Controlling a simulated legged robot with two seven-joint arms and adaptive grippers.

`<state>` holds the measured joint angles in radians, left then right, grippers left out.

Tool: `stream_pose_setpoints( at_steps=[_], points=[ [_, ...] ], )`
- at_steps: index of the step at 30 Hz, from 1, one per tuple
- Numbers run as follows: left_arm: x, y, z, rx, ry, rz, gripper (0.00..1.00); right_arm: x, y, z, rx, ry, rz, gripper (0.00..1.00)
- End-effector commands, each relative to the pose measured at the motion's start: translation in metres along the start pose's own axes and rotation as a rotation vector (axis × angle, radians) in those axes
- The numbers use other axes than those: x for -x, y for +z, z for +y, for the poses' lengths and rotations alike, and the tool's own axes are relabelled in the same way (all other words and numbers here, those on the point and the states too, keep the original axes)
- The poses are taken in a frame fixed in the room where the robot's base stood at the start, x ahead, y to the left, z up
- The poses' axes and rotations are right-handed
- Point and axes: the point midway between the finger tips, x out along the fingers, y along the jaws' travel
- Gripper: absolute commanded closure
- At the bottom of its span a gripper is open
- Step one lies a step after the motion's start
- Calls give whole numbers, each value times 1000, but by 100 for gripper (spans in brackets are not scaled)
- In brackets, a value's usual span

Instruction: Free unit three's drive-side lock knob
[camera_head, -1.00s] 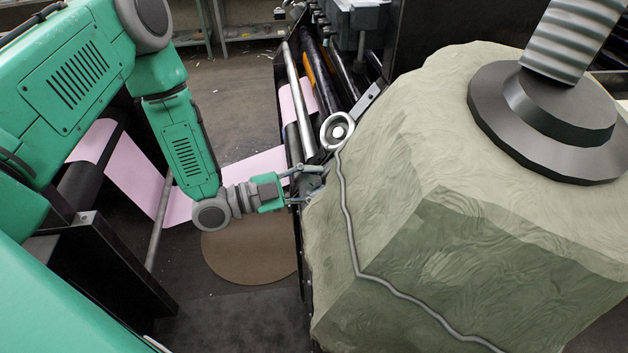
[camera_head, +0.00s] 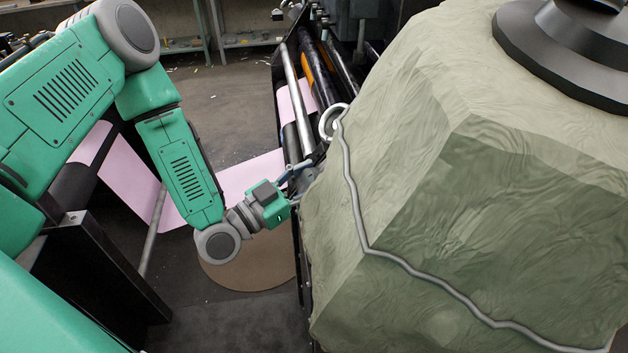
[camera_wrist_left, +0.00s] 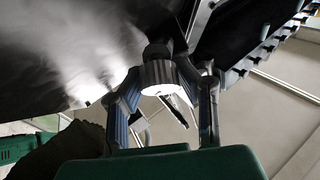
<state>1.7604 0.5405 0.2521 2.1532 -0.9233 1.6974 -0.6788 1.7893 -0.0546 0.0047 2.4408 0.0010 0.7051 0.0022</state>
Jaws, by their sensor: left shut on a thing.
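My left gripper (camera_head: 300,178) reaches the side of the black machine frame at the edge of a bulky grey-green body. Its fingertips are partly hidden in the head view. In the left wrist view, its two fingers (camera_wrist_left: 160,88) close around a short pale metal knob (camera_wrist_left: 161,73) on a dark stem. The knob sits at the dark machine side, and no gap shows clearly between it and the fingers. Whether this is unit three's drive-side lock knob cannot be read from any marking. My right gripper is out of view.
The bulky grey-green body (camera_head: 480,200) with a grey seam fills the right and hides much of the machine. Pink web (camera_head: 250,174) runs between dark rollers. A brown disc (camera_head: 250,262) lies on the floor below my wrist. A bench (camera_head: 250,38) stands behind.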

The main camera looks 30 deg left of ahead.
Motion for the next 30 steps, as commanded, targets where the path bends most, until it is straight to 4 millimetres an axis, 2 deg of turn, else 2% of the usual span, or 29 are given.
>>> stream_pose_setpoints(
  at_steps=[1,12,21,30],
  points=[
    [6,10,2,39,-26,-26,100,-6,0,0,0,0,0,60],
    [5,8,4,323,-227,-25,100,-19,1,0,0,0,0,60],
    [4,6,4,520,-368,-23,100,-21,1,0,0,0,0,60],
    [3,4,3,637,-454,-18,100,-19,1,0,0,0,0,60]
  ],
)
